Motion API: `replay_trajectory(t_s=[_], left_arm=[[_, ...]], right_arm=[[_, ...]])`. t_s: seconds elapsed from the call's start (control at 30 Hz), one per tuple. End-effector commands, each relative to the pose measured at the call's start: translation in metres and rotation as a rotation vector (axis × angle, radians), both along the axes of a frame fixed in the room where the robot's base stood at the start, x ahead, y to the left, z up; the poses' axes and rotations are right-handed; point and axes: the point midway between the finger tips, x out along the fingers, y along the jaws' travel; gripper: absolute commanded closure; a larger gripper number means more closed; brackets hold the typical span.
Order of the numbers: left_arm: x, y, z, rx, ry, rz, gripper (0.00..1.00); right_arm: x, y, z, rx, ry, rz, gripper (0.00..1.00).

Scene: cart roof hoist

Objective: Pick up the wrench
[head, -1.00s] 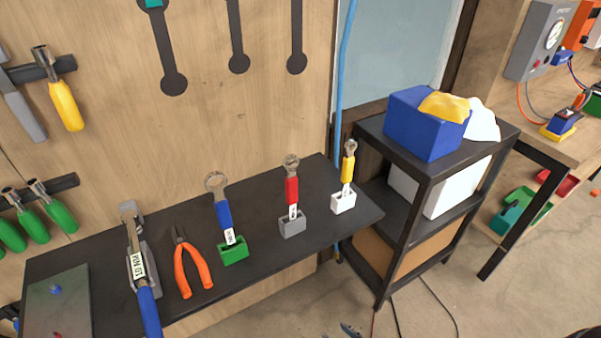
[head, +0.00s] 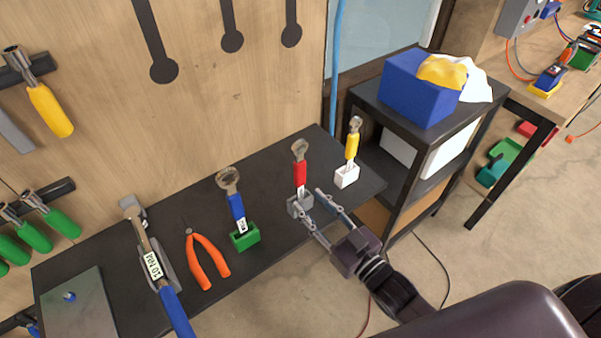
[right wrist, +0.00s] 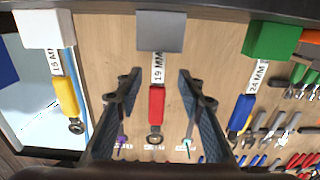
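Three wrenches stand upright in small blocks on the black shelf (head: 270,225): a blue-handled one (head: 237,207) in a green block (head: 245,237), a red-handled one (head: 300,174) in a grey block (head: 294,208), and a yellow-handled one (head: 352,145) in a white block (head: 347,177). My right gripper (head: 311,198) is open, its fingers pointing at the red wrench from the front. In the right wrist view the red wrench (right wrist: 156,103), labelled 19 MM, shows between the spread fingers (right wrist: 157,88), apart from both. My left gripper is out of view.
Orange pliers (head: 207,258) and a blue-handled torque wrench (head: 175,308) lie left on the shelf. A black cart (head: 425,180) with a blue bin (head: 415,90) stands right of the shelf. The pegboard wall (head: 250,90) rises behind.

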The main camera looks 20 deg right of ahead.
Motion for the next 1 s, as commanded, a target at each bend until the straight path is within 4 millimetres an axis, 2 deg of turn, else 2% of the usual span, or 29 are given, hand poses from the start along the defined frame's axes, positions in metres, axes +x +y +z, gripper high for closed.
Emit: replay_trajectory(t_s=[0.1,0.2,0.4,0.67,1.0], left_arm=[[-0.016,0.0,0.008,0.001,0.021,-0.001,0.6],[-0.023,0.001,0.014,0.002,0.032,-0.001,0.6],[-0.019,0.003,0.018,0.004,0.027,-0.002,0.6],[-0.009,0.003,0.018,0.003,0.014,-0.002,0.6],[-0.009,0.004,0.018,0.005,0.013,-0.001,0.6]], right_arm=[[0.014,0.003,0.005,0.0,-0.002,-0.001,0.65],[0.028,0.007,0.006,0.0,-0.001,-0.001,0.65],[0.046,0.014,0.003,0.002,0.001,-0.001,0.65],[0.048,0.015,0.001,0.001,0.001,-0.001,0.65],[0.048,0.014,0.001,0.001,0.001,-0.001,1.0]])
